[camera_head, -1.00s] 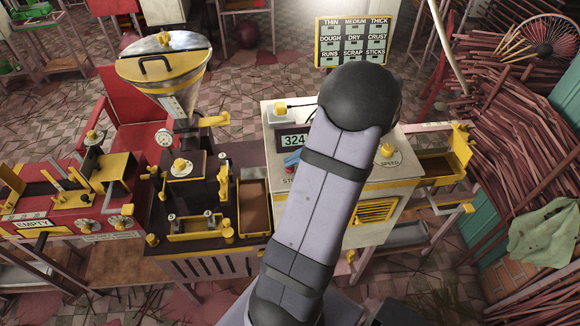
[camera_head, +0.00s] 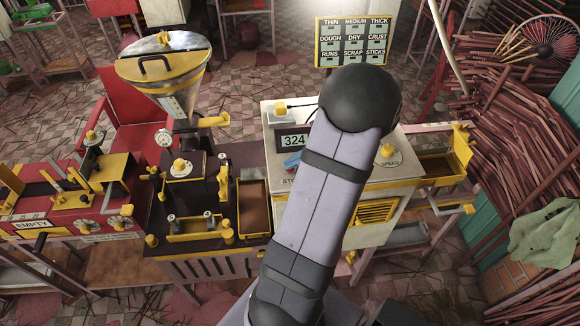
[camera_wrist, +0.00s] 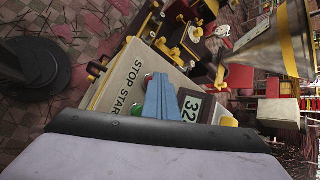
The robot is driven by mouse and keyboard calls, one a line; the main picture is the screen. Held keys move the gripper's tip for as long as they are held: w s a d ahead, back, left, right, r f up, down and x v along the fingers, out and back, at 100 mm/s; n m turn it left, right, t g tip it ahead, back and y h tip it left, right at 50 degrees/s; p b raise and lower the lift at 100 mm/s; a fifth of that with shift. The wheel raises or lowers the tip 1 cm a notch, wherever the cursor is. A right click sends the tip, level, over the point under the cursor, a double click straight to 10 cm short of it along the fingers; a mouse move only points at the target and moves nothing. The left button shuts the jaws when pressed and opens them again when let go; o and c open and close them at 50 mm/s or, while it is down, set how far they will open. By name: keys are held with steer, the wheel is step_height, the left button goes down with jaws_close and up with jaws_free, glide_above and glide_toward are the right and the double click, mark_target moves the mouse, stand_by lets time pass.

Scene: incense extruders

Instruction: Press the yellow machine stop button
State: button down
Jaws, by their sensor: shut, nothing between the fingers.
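The machine's control box (camera_head: 397,179) is cream with yellow trim and stands right of centre in the head view. Its sloped top carries a display reading 324 (camera_head: 294,141). In the wrist view, the words STOP (camera_wrist: 136,71) and START (camera_wrist: 126,98) are printed on the box. A red button (camera_wrist: 148,80) sits by STOP and a green button (camera_wrist: 135,109) by START, partly behind my fingers. My gripper (camera_wrist: 160,78) is shut and empty, its blue fingers over the panel beside the buttons. It also shows in the head view (camera_head: 292,160); contact cannot be told.
A yellow knob (camera_head: 388,150) marked SPEED and another yellow knob (camera_head: 281,107) stand on the box. A black extruder with a hopper (camera_head: 165,68) stands to the left, and a red machine (camera_head: 65,200) beyond it. Bundled sticks (camera_head: 500,130) lie at the right.

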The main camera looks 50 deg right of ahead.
mark_target(294, 170)
steer(key=shift+r+p, duration=0.8)
steer(key=shift+r, duration=0.15)
step_height(294, 170, up, 5)
steer(key=p, duration=0.4)
steer(key=shift+a+f, duration=0.1)
stand_by(0.6)
steer(key=a+f+n+g+h+b, duration=0.1)
steer(key=a+f+n+g+b, duration=0.1)
steer(key=a+n, duration=0.5)
steer(key=a+f+n+g+h+b, duration=0.1)
steer(key=a+f+n, duration=0.4)
steer(key=a, duration=0.9)
steer(key=a+f+n+g+h+b, duration=0.2)
steer(key=a+n+g, duration=0.3)
steer(key=a+n, duration=0.4)
steer(key=shift+a+f+n+b, duration=0.4)
steer(key=shift+a+f+b, duration=0.35)
steer(key=shift+a, duration=0.2)
